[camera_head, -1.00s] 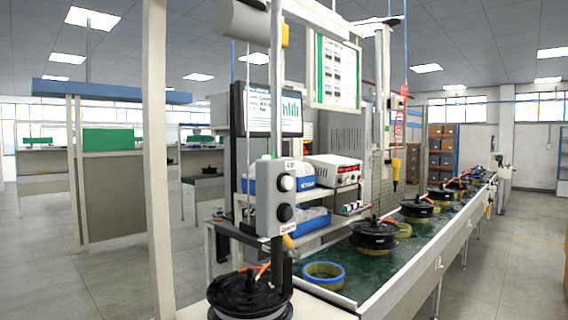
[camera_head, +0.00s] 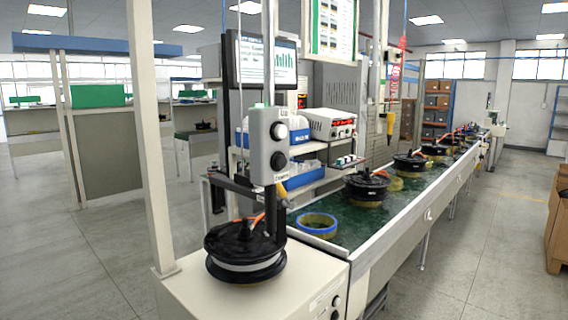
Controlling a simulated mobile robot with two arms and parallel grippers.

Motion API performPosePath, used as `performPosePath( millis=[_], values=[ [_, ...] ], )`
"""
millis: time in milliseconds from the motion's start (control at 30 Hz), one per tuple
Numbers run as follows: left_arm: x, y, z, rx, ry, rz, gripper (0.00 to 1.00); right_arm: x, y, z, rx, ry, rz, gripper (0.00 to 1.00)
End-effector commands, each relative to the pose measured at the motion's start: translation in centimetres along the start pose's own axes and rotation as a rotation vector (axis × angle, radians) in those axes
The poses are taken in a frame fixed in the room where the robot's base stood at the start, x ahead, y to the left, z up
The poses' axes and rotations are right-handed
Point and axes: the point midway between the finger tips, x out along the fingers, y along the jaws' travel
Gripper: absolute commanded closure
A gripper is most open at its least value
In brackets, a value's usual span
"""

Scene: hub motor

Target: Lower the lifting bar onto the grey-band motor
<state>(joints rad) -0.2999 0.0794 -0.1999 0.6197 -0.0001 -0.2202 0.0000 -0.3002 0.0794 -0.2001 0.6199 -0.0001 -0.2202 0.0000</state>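The grey-band motor (camera_head: 245,268) is a black hub motor with a light grey band around its side and orange cable on top. It sits flat on a white cabinet (camera_head: 200,292) in the lower middle. A control box (camera_head: 269,145) with a white button above a black button hangs on a pole above the motor. The lower button's label looks like "Down"; the upper label is hard to read. A dark horizontal bar (camera_head: 232,187), seemingly the lifting bar, is above the motor, partly hidden by the box and post. Neither of my grippers is in view.
A green conveyor (camera_head: 345,222) with several black motors runs back to the right. A blue-rimmed yellow ring (camera_head: 317,225) lies at its near end. A white post (camera_head: 148,140) stands left of the cabinet. The floor at left and lower right is open; a wooden box (camera_head: 556,225) is at the right edge.

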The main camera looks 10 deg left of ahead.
Motion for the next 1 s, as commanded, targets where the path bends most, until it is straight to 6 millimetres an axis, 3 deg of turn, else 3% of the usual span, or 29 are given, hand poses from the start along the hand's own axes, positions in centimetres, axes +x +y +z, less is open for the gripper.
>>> performPosePath(
  millis=[167,300,1000],
  values=[
    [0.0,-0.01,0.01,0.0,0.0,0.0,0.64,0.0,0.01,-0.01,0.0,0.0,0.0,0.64],
    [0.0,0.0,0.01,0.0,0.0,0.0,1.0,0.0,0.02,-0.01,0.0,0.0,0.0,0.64],
    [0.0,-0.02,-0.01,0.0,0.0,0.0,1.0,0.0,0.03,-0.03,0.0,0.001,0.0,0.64]
  ],
)
